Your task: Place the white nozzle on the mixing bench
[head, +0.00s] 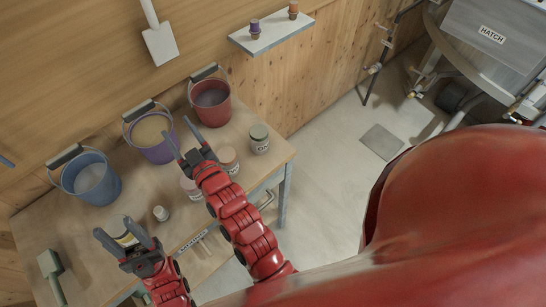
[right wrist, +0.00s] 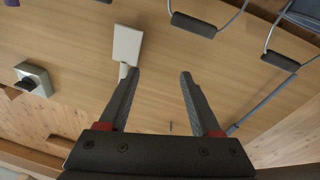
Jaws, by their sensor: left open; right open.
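A small white piece (head: 161,213) stands on the mixing bench (head: 85,245) in the head view; it may be the white nozzle, but it is too small to tell. My left gripper (head: 116,228) is open at the bench's left part, to the left of that piece. A jar with a yellowish band (head: 124,236) shows behind its fingers. My right gripper (head: 179,127) is open and empty, over the bench near the purple bucket. In the right wrist view my right gripper's jaws (right wrist: 160,73) are apart with nothing between them.
Blue (head: 92,180), purple (head: 152,138) and red (head: 211,101) buckets line the bench's back. A green-lidded jar (head: 260,142) and other jars stand at its right. A wall shelf (head: 272,33) holds a purple and an orange piece. A scoop (head: 52,266) lies front left.

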